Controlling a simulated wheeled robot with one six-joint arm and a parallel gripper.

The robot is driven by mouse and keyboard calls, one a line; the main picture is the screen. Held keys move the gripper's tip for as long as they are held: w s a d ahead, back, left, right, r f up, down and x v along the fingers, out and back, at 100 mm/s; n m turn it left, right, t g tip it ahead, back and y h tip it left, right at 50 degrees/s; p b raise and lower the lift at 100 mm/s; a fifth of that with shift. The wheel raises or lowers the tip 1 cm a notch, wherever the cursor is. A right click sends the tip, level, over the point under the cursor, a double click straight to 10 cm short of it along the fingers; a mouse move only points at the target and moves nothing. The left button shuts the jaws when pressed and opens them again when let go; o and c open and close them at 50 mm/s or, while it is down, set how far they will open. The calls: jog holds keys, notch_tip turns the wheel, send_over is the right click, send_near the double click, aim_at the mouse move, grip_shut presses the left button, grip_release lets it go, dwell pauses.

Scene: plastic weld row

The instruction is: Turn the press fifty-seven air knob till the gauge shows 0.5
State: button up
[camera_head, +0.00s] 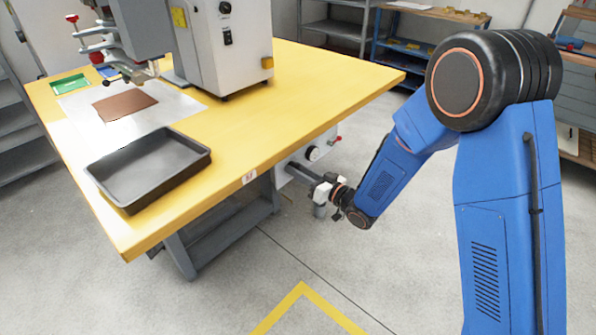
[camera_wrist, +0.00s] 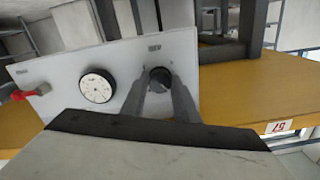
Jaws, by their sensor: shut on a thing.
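The air panel is a light plate (camera_wrist: 50,75) under the yellow table's edge; it also shows in the head view. It carries a round white gauge (camera_wrist: 97,88) with a black rim, also seen in the head view (camera_head: 313,153). The gauge's needle and numbers are too small to read. The black air knob (camera_wrist: 160,76) is on the panel to the right of the gauge in the wrist view. My gripper (camera_wrist: 161,86) is shut on the knob, one grey finger at each side. In the head view my gripper (camera_head: 294,170) reaches the panel and hides the knob.
A red lever (camera_wrist: 27,94) is at the panel's other end, beyond the gauge. A "57" label (camera_wrist: 280,126) is on the yellow table edge (camera_head: 330,115). A black tray (camera_head: 130,205) and the press (camera_head: 225,45) stand on the table. The floor alongside is clear.

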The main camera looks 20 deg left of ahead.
jog(key=shift+m, duration=4.9)
jog(key=o, duration=1.1)
jog(key=shift+d, duration=0.1)
jog(key=shift+c, duration=0.2)
